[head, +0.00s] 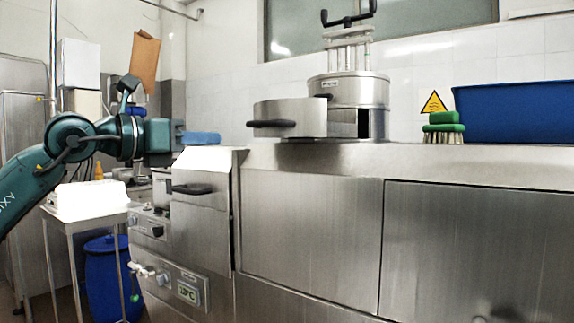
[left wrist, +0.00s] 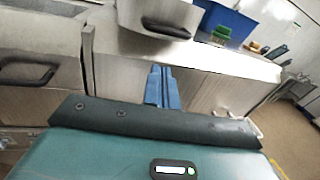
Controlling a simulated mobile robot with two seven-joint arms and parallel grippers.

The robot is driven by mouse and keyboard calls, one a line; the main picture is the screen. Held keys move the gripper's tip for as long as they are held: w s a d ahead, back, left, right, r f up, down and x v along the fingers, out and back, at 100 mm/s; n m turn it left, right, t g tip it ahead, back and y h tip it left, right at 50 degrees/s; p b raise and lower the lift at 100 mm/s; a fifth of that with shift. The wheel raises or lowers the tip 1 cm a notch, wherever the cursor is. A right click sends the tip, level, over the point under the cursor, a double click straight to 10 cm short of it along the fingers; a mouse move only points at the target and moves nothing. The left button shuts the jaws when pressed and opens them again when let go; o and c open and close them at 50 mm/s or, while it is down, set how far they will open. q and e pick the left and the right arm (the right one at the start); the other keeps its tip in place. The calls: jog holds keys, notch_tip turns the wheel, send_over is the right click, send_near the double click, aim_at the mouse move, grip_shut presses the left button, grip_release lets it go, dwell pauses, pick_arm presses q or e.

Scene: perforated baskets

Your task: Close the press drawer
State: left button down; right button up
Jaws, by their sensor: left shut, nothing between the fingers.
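The press (head: 350,92) is a steel cylinder with a black crank on top, standing on the counter. Its drawer (head: 305,118) sticks out to the left, so it stands open. The drawer has a black handle (head: 271,124) on its front. The drawer also shows at the top of the left wrist view (left wrist: 150,12), with its handle (left wrist: 166,29). My left gripper (head: 218,138) has blue fingers, shut and empty, left of the handle and apart from it. The fingers (left wrist: 162,70) point toward the drawer in the left wrist view. My right gripper is not in view.
A steel counter (head: 480,164) runs to the right. On it are a green brush (head: 443,122) and a blue bin (head: 515,112). A steel cabinet with a black handle (head: 192,189) lies below my left gripper. A blue barrel (head: 103,278) stands lower left.

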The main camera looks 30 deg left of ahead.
pick_arm(q)
jog(key=s+a, duration=0.1)
jog(key=y+p, duration=0.1)
jog(key=p, duration=0.3)
send_near(266, 135)
jog(key=shift+t, duration=0.3)
jog(key=p+x, duration=0.2)
jog(key=x, duration=0.3)
jog(key=shift+w+d+f, duration=0.1)
jog(key=shift+w+f, duration=0.1)
jog(key=shift+w, duration=0.15)
jog(key=shift+w+d+f, duration=0.1)
jog(key=shift+w+d, duration=0.05)
jog(key=shift+w, duration=0.35)
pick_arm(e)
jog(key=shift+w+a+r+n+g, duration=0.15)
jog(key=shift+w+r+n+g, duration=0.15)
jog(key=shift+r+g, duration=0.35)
